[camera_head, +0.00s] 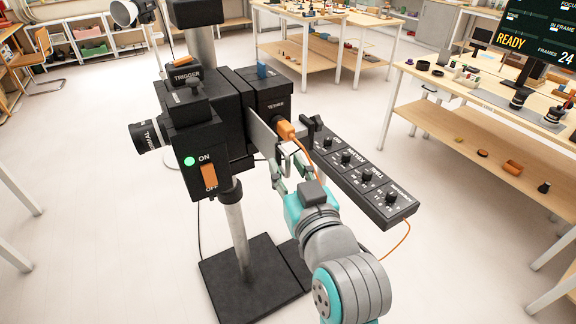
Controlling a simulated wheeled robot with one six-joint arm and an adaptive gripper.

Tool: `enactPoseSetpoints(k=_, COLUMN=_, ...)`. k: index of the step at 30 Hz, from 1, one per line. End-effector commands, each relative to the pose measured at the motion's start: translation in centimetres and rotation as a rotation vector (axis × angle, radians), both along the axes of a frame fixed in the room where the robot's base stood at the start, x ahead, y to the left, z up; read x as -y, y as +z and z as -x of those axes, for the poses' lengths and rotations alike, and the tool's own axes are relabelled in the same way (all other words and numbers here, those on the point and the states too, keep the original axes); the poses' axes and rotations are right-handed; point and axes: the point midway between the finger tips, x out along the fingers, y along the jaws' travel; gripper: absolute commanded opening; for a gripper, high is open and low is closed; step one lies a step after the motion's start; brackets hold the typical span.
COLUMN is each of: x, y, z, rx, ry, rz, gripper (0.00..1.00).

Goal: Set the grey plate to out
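The grey plate (262,134) is a flat light-grey panel sticking out from the right side of the black camera rig (230,103), below the box marked TETHER (273,98). My gripper (287,158) is at the plate's outer end, with its fingers close to the edge. Whether the fingers touch or grip the plate is hidden by the small size and overlap. An orange plug (286,130) with an orange cable sits just above the fingertips.
A black panel of knobs (362,180) lies close to the right of my gripper. The rig carries a lens (146,136) and an orange ON switch (208,174) with a green light, on a post over a black base (250,278).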

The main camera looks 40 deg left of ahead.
Motion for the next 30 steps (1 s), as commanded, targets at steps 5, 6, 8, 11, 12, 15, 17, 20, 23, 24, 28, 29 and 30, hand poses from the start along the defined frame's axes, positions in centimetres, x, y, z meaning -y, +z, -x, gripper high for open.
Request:
enactPoseSetpoints(k=5, x=2.2, y=0.0, z=1.4, rx=0.001, ry=-0.002, rz=-0.001, gripper=0.35)
enactPoseSetpoints(k=6, x=2.8, y=0.0, z=1.7, rx=0.0, ry=-0.002, rz=0.0, gripper=0.35)
enactPoseSetpoints(k=8, x=3.5, y=-0.1, z=2.3, rx=-0.001, ry=-0.002, rz=0.001, gripper=0.35)
enactPoseSetpoints(k=11, x=4.7, y=0.0, z=3.0, rx=0.0, ry=-0.002, rz=0.0, gripper=0.35)
enactPoseSetpoints(k=12, x=5.0, y=0.0, z=3.2, rx=0.0, ry=-0.002, rz=0.0, gripper=0.35)
enactPoseSetpoints(k=15, x=5.6, y=0.0, z=3.7, rx=0.0, ry=-0.001, rz=0.0, gripper=0.35)
enactPoseSetpoints(k=17, x=5.8, y=0.0, z=3.8, rx=0.0, ry=-0.001, rz=0.0, gripper=0.35)
enactPoseSetpoints(k=20, x=5.9, y=0.0, z=3.9, rx=0.0, ry=-0.001, rz=0.0, gripper=0.35)
enactPoseSetpoints(k=23, x=5.9, y=0.0, z=3.9, rx=0.0, ry=-0.001, rz=0.0, gripper=0.35)
enactPoseSetpoints(k=24, x=5.9, y=0.0, z=3.9, rx=0.0, ry=-0.001, rz=0.0, gripper=0.35)
enactPoseSetpoints(k=28, x=5.9, y=0.0, z=3.9, rx=0.0, ry=-0.001, rz=0.0, gripper=0.35)
enactPoseSetpoints(k=29, x=5.9, y=0.0, z=3.9, rx=0.0, ry=-0.001, rz=0.0, gripper=0.35)
enactPoseSetpoints(k=30, x=5.9, y=0.0, z=3.9, rx=0.0, ry=-0.001, rz=0.0, gripper=0.35)
